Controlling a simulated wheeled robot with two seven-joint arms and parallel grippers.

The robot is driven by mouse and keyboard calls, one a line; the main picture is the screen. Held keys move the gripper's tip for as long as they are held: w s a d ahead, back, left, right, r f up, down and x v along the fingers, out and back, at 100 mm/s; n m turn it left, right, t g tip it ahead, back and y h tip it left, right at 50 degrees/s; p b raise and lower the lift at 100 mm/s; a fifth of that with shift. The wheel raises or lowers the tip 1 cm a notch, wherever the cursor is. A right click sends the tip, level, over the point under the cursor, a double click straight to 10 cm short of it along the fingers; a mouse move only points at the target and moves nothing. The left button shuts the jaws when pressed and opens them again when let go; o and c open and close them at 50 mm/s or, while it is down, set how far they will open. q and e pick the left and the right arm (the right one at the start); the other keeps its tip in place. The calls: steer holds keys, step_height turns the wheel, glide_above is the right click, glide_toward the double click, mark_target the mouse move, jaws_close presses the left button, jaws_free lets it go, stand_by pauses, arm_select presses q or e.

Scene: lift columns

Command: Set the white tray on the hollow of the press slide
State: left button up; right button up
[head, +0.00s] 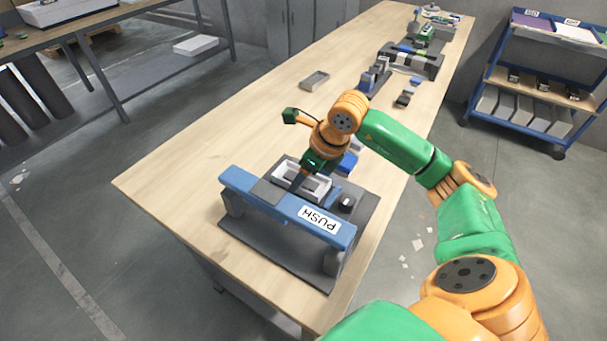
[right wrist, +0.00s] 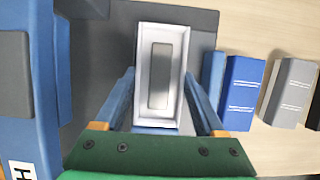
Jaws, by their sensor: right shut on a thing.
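The white tray (head: 285,171) is over the dark base of the press, behind the blue bar marked PUSH (head: 290,210). In the right wrist view the tray (right wrist: 179,78) is a pale rectangular frame with a grey middle, lying between the two blue fingers. My right gripper (head: 309,179) is shut on the tray; it also shows in the right wrist view (right wrist: 160,80). The hollow of the slide cannot be made out beneath the tray, and I cannot tell whether the tray touches it. My left gripper is not in view.
Blue and grey blocks (right wrist: 243,92) stand to the right of the tray in the right wrist view. A small grey tray (head: 314,81) and several devices lie farther along the wooden table (head: 185,165). The table's left front part is clear. A blue shelf cart (head: 535,85) stands at right.

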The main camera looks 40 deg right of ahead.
steer(key=shift+f, duration=0.2)
stand_by(0.4)
steer(key=o, duration=1.4)
steer(key=shift+s, duration=0.1)
steer(key=shift+c, duration=0.2)
step_height(320, 180, up, 7)
steer(key=p, duration=0.5)
steer(key=shift+r, duration=0.1)
